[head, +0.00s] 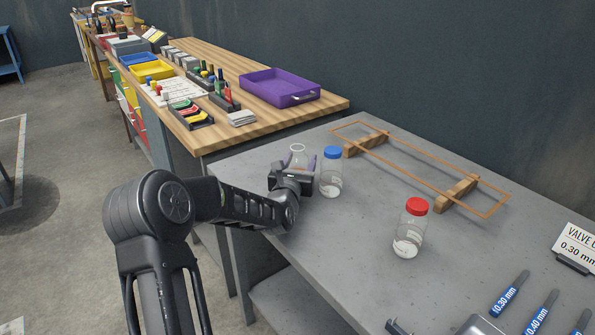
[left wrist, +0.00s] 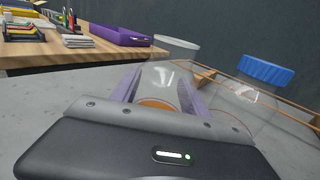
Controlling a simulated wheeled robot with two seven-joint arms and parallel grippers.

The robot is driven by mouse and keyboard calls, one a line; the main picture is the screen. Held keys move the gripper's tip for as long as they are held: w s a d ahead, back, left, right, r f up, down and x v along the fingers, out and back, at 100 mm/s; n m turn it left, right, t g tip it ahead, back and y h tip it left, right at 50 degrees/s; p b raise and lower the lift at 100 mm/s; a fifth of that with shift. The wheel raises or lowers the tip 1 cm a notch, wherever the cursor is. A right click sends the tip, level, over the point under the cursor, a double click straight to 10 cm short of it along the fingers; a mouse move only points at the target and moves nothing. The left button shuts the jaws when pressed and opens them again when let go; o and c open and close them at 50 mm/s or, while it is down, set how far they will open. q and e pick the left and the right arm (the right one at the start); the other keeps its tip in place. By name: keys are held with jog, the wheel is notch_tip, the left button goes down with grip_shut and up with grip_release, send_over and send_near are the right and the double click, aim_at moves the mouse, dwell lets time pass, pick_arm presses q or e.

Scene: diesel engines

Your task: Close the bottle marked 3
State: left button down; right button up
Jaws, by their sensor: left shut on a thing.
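My left gripper (head: 299,165) is shut on a clear bottle (head: 298,151) at the table's left side. In the left wrist view this bottle (left wrist: 160,78) stands between the purple fingers, with something orange low in it. Its top shows a pale rim and no coloured cap. A clear bottle with a blue cap (head: 331,172) stands upright just to its right; its blue cap (left wrist: 264,70) also shows in the left wrist view. A clear bottle with a red cap (head: 409,228) stands further right. No number is readable on any bottle. My right gripper is not in view.
A wooden frame (head: 420,165) on two blocks lies behind the bottles. Blue-labelled gauges (head: 509,294) and a sign (head: 577,246) are at the right. A wooden bench with a purple tray (head: 279,87) stands behind. Bare grey tabletop (head: 335,240) lies in front.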

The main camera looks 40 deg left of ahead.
pick_arm(q)
jog(key=shift+r, duration=0.15)
notch_tip(320, 180, up, 10)
dwell(1.3)
dwell(0.6)
jog(key=c, duration=1.1)
grip_release()
grip_shut()
